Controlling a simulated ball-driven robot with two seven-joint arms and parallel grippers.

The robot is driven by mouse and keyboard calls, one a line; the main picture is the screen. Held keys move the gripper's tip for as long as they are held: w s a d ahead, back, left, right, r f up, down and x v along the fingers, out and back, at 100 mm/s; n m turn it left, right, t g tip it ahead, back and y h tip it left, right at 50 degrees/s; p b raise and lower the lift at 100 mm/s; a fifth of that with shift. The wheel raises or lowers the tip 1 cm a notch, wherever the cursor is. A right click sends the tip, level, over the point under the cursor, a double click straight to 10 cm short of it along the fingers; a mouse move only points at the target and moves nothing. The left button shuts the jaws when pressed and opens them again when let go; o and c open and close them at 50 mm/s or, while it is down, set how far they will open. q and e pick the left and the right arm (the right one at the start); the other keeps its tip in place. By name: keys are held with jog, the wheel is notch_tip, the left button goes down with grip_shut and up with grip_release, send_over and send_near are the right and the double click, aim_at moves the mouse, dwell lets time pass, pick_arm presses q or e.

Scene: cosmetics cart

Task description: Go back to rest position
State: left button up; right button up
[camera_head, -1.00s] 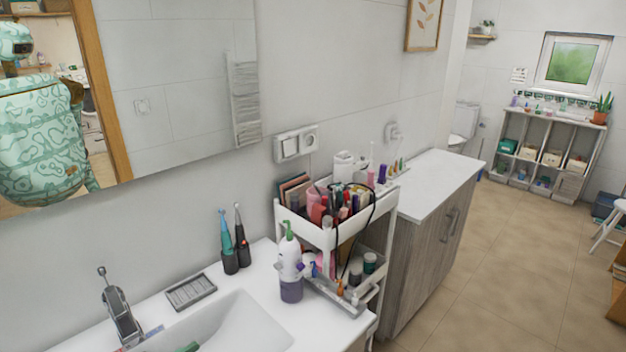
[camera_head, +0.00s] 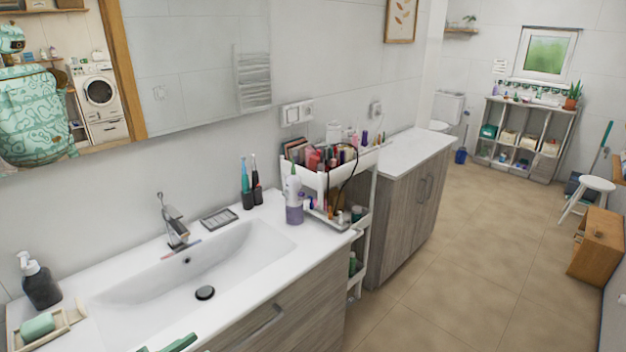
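The white cosmetics cart (camera_head: 371,208) stands between the sink counter and the grey wooden cabinet, with many cosmetics in its top tray. A white and purple bottle (camera_head: 294,208) stands on the counter in front of it. A small green part of my own body shows at the bottom edge, left of centre. I cannot tell any gripper fingers in it. The mirror shows my green patterned body at the far left, with no gripper clear.
The white sink counter (camera_head: 125,290) fills the lower left, with a tap (camera_head: 172,222), a dark soap bottle (camera_head: 40,285) and two electric toothbrushes. The tiled floor (camera_head: 455,265) at the right is clear. A white stool (camera_head: 590,192) and a wooden box (camera_head: 597,247) stand at the far right.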

pick_arm(q)
jog(key=w+a+f+n+y, duration=0.2)
jog(key=a+f+y, duration=0.15)
jog(key=f, duration=0.65)
jog(key=s+a+f+n+g+y+b, duration=0.1)
jog(key=s+a+f+g+y, duration=0.3)
jog(key=f, duration=0.6)
jog(key=s+f+n+t+y+b, duration=0.1)
jog(key=s+f+y, duration=0.2)
jog(key=s+f, duration=0.55)
jog(key=s+d+f+g, duration=0.1)
jog(key=s+f+g, duration=0.2)
jog(key=s+f, duration=0.3)
jog(key=s+d+f+g+y+b, duration=0.1)
jog(key=s+f, duration=0.5)
jog(key=s, duration=0.8)
jog(key=s+d+f+n+g+y, duration=0.1)
jog(key=s+d+f+g, duration=0.2)
jog(key=s, duration=0.7)
notch_tip(320, 180, down, 4)
jog(key=shift+s+d+r+g, duration=0.15)
jog(key=shift+r+g, duration=0.1)
jog(key=shift+g, duration=0.85)
pick_arm(e)
notch_tip(320, 180, down, 4)
jog(key=shift+s+r, duration=0.1)
jog(key=shift+r, duration=0.1)
pick_arm(q)
jog(key=shift+b, duration=0.3)
